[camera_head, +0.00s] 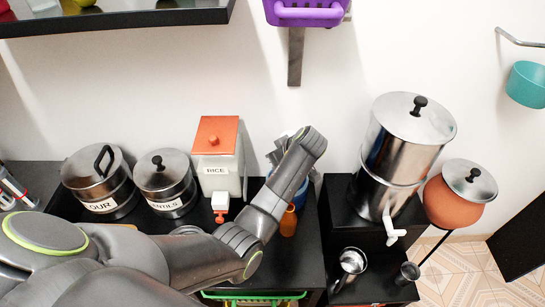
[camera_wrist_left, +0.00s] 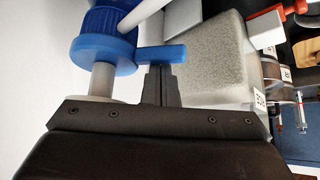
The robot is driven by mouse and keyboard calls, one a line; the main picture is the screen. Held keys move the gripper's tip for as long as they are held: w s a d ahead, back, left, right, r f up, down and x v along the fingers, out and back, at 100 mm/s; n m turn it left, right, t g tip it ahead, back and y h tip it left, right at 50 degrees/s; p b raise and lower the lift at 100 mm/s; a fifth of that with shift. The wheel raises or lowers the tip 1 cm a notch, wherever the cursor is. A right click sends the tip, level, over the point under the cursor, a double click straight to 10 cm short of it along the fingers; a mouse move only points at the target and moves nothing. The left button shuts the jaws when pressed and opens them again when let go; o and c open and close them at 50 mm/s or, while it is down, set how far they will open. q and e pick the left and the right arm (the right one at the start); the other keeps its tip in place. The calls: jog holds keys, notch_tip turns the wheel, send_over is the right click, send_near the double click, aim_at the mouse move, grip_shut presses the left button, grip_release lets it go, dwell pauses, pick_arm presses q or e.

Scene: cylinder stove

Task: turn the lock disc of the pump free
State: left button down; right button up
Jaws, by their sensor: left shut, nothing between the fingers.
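The pump shows in the left wrist view as a blue ribbed collar (camera_wrist_left: 104,22) on a pale grey stem (camera_wrist_left: 103,80). The blue lock disc (camera_wrist_left: 100,50) sits around it, with a flat tab (camera_wrist_left: 163,53) sticking out to the right. My left gripper (camera_wrist_left: 161,72) is shut and empty, its fingertips right at the tab's lower edge; whether they touch cannot be told. In the head view my left arm reaches over the counter and hides the fingers and the pump. My right gripper is not in view.
The rice dispenser (camera_head: 217,160) stands left of my left forearm. Two labelled pots, one being the lentils pot (camera_head: 166,180), are further left. Orange bottle (camera_head: 289,221) and blue container (camera_head: 301,195) are close beside my arm. The steel water filter (camera_head: 405,145) stands right.

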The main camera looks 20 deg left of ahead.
pick_arm(q)
jog(key=shift+s+d, duration=0.15)
jog(key=shift+d, duration=0.2)
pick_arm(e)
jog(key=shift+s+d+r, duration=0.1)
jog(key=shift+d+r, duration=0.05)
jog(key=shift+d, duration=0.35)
pick_arm(q)
jog(key=shift+s+d+f, duration=0.1)
jog(key=shift+d, duration=0.05)
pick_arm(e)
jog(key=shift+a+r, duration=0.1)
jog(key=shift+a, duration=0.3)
